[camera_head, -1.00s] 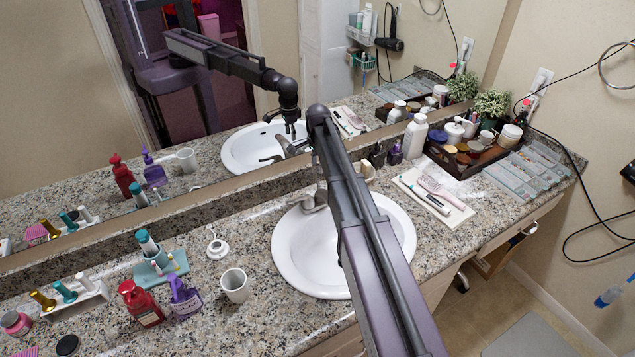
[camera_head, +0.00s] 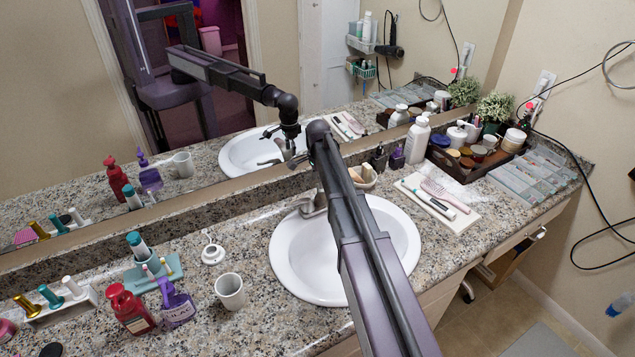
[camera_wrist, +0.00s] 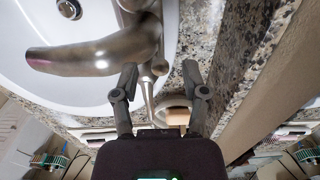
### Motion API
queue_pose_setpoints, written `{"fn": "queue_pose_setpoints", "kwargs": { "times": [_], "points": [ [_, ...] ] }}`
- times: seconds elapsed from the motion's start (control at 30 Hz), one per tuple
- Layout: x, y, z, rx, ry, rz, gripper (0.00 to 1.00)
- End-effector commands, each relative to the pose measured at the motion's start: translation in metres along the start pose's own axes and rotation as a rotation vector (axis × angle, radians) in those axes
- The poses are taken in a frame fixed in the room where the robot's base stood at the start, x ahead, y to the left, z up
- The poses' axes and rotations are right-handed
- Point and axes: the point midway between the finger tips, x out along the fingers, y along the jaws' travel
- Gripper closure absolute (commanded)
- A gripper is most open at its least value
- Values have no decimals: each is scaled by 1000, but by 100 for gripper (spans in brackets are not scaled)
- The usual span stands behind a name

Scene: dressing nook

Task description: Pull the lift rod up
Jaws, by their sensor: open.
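The metal faucet (camera_wrist: 100,58) fills the upper left of the wrist view, its spout pointing left over the basin. A thin lift rod (camera_wrist: 148,92) with a small round knob (camera_wrist: 160,67) shows close beside the faucet body. My gripper (camera_wrist: 159,72) is open, with one finger on each side of the rod and knob; I cannot tell whether either touches. The left finger is very near the faucet body. In the head view the faucet (camera_head: 313,204) is partly hidden by my arm, which also hides the gripper and rod. The mirror shows my arm reaching down at the faucet.
The white sink (camera_head: 292,262) is set in a granite counter. A soap dish (camera_wrist: 172,101) sits just beyond the rod, below the mirror. A cup (camera_head: 230,291) and pump bottles (camera_head: 131,309) stand left; a towel with a brush (camera_head: 463,216) and a wooden tray (camera_head: 488,172) lie right.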

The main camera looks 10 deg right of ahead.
Motion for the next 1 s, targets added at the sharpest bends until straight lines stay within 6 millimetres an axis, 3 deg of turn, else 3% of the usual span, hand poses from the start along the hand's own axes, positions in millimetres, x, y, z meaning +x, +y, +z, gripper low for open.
{"fn": "queue_pose_setpoints", "kwargs": {
  "times": [0.23, 0.43, 0.67, 1.0],
  "points": [
    [0, 0, 0, 0, 0, 0, 43],
    [0, 0, 0, 0, 0, 0, 100],
    [-1, 0, 0, 0, 0, 0, 100],
    [-22, 0, 0, 0, 0, 1, 100]
  ]
}}
